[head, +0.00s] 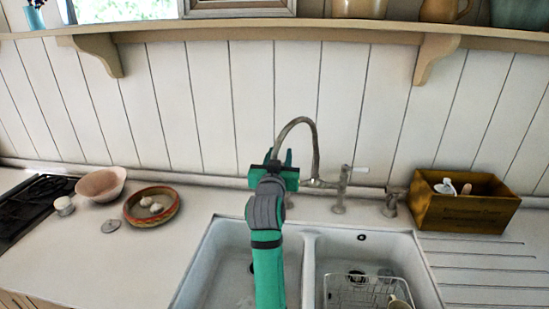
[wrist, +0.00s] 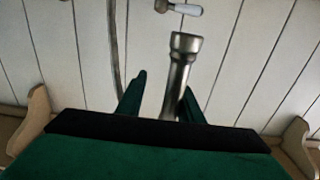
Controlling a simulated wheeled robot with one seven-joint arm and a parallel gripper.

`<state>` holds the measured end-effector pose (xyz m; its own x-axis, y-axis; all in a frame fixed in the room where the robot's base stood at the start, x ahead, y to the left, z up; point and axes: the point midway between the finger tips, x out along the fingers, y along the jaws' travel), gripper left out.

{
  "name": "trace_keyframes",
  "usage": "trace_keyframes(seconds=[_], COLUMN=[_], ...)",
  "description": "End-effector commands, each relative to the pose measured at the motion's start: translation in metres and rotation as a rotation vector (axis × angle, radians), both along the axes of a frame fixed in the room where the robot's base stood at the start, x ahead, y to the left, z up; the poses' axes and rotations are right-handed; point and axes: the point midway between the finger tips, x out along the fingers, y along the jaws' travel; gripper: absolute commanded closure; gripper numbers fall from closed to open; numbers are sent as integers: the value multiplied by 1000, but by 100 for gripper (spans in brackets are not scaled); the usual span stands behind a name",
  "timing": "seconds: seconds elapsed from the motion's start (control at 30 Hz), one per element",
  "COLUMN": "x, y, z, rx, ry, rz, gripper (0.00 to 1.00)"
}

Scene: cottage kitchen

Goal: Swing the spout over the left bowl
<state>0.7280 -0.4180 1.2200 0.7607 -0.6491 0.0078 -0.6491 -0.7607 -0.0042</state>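The metal tap (head: 340,190) stands behind the double sink. Its arched spout (head: 297,121) rises from the tap and bends down to the left, toward my gripper (head: 278,158). My gripper hides the spout's end in the head view. The left bowl (head: 218,262) lies below my arm, which covers part of it. In the wrist view the spout's end (wrist: 181,75) passes between the two fingers of my gripper (wrist: 160,95), close to the right finger. A gap shows on the left side, so the fingers are open around it. I cannot tell whether they touch it.
The right bowl (head: 338,252) holds a wire rack (head: 360,290). A wooden box (head: 465,207) stands right of the tap. A pink bowl (head: 101,183) and a woven bowl (head: 152,205) sit on the left counter. A shelf (head: 250,27) runs above along the wall.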

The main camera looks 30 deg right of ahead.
Motion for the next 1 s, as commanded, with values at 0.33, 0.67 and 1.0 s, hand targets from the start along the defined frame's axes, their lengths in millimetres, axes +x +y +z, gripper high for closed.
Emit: trace_keyframes(seconds=[0.33, 0.67, 1.0], x=[3, -37, -75], y=[10, 42, 70], z=[-4, -4, -3], rx=[4, 3, 2], ry=[6, 4, 4], rz=[14, 13, 9], gripper=[67, 67, 67])
